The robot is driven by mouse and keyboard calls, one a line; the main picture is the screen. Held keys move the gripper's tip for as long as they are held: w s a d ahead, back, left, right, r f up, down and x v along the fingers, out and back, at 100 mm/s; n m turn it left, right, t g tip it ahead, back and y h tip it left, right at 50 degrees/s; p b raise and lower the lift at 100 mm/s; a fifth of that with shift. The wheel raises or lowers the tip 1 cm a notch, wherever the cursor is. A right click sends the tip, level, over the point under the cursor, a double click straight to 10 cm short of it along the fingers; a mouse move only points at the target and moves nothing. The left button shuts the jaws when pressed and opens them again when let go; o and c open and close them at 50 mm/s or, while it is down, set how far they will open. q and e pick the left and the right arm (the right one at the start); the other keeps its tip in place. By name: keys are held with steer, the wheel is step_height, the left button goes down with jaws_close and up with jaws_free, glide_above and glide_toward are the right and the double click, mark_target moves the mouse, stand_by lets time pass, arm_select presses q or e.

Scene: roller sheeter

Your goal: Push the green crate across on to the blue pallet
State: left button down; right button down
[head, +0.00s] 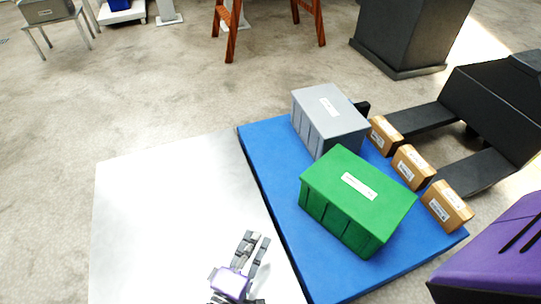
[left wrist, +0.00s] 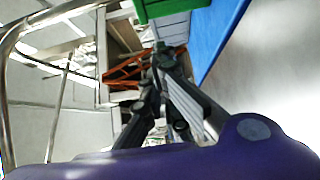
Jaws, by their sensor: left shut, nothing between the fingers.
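The green crate (head: 355,200), a lidded box with a white label, sits upright on the blue pallet (head: 262,150) towards its near right part. In the left wrist view the crate's green edge (left wrist: 168,8) shows at the top, with the blue pallet (left wrist: 212,38) beside it. My left gripper (head: 257,240) is shut and empty over the pale metal table, left of the pallet's edge and apart from the crate. Its fingers (left wrist: 160,55) also show in the left wrist view, with nothing between them. My right gripper is not in view.
A grey crate (head: 328,122) stands on the pallet behind the green one. Several small brown boxes (head: 412,166) line the pallet's right side. The pale metal table (head: 165,215) is clear. Black forks (head: 420,120) lie beyond the boxes, and an orange trestle (head: 231,40) stands behind.

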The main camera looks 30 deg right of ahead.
arm_select(q)
steer(key=w+a, duration=0.2)
steer(key=a, duration=0.8)
steer(key=shift+a, duration=0.4)
